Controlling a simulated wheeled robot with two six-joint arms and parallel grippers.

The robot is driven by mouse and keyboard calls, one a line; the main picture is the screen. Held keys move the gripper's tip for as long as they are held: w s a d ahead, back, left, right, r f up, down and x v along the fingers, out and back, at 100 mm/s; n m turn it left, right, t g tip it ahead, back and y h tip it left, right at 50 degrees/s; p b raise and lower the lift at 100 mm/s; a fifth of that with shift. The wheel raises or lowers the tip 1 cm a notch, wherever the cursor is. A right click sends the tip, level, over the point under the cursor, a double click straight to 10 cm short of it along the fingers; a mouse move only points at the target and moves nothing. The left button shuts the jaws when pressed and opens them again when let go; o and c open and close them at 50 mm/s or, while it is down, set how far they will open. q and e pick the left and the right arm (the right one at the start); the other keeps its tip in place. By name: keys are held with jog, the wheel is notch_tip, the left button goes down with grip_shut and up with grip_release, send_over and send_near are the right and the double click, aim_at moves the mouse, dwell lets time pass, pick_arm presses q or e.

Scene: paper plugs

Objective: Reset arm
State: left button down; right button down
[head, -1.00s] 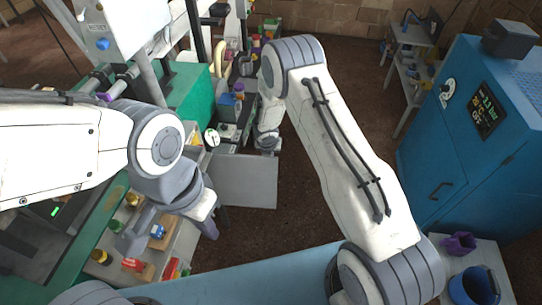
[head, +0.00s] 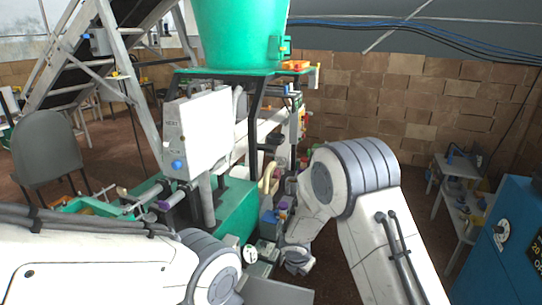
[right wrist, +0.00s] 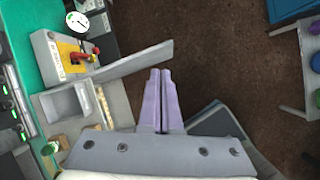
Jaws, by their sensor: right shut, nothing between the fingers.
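My right arm comes in from the lower right of the head view and bends down at the elbow. Its wrist end hangs beside the green machine (head: 238,205), and the fingertips are hard to make out there. In the right wrist view my right gripper (right wrist: 160,75) has its two lilac fingers together, with nothing between them. Dark floor lies under and right of the fingers. My left arm reaches in from the lower left of the head view; its gripper is below the picture edge.
A grey panel (head: 275,292) juts from the machine close to my right wrist. A round gauge (right wrist: 77,22) and a grey tray (right wrist: 70,107) lie left of the fingers. A blue cabinet (head: 510,235) stands at the right. Open floor (right wrist: 230,50) lies between.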

jog(key=s+a+r+m, duration=0.2)
jog(key=s+r+m, duration=0.45)
jog(key=r, duration=0.25)
jog(key=s+a+r+m+g+y, duration=0.1)
jog(key=s+r+m, duration=0.2)
jog(key=s, duration=0.6)
jog(key=s+a+r+m+g+y, duration=0.1)
jog(key=s+r+m+g, duration=0.1)
jog(key=s+m, duration=0.4)
jog(key=s+a+r+m+g+y, duration=0.1)
jog(key=s+r+m, duration=0.2)
jog(key=s, duration=0.8)
jog(key=shift+s+r+m, duration=0.3)
jog(key=shift+r+m, duration=0.1)
jog(key=shift+m, duration=0.35)
